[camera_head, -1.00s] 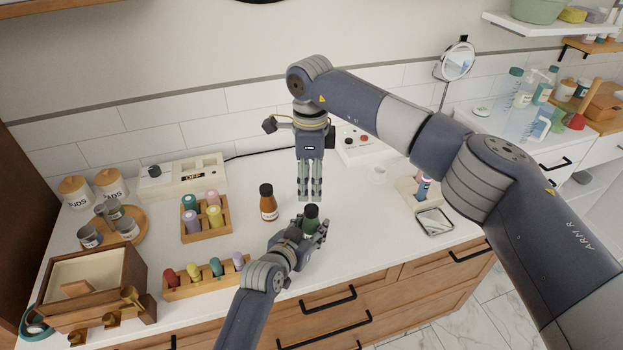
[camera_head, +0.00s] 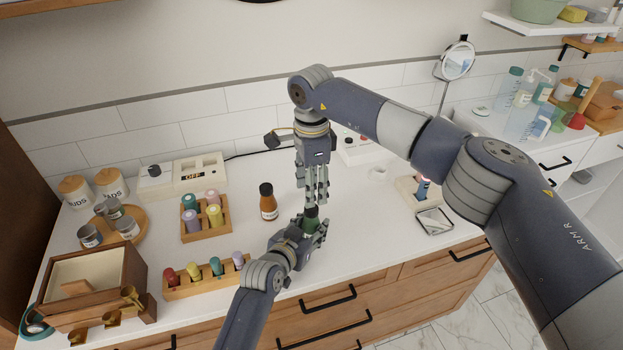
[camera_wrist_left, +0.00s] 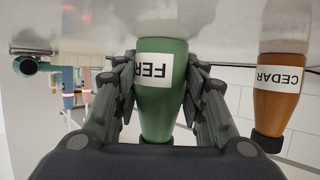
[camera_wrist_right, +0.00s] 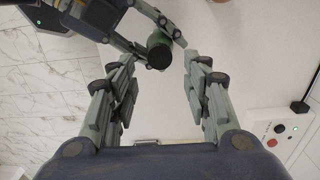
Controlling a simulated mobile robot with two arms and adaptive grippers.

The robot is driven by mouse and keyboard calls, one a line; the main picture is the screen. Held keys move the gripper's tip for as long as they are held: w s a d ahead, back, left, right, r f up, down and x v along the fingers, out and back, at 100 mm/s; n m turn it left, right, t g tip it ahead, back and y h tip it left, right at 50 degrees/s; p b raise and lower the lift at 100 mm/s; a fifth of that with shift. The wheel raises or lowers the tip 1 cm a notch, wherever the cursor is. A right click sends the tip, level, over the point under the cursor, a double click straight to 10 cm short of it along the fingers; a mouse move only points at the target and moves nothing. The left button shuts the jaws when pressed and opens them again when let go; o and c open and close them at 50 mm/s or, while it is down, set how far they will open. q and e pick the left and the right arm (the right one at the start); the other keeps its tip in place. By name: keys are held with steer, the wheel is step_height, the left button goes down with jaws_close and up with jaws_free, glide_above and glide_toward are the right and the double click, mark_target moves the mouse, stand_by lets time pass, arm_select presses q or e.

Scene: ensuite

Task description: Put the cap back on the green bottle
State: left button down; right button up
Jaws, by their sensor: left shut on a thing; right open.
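The green bottle (camera_head: 312,213) stands upright near the counter's front edge. My left gripper (camera_head: 311,228) is shut on it, with fingers on both sides. In the left wrist view the bottle (camera_wrist_left: 160,98) appears upside down with a white "FER" label; its neck end is partly hidden by the gripper. In the right wrist view its top (camera_wrist_right: 159,57) is a dark round end that looks like a black cap; I cannot tell how it sits. My right gripper (camera_head: 315,199) points straight down just above the bottle, open, with nothing seen between its fingers.
An amber "CEDAR" bottle (camera_head: 268,206) with a black cap stands just left of the grippers. Wooden racks of coloured bottles (camera_head: 207,234) and a wooden box (camera_head: 58,302) are farther left. A small square mirror (camera_head: 434,221) lies to the right.

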step_height(320, 180, down, 6)
steer(key=shift+f, duration=0.1)
stand_by(0.4)
jaws_close()
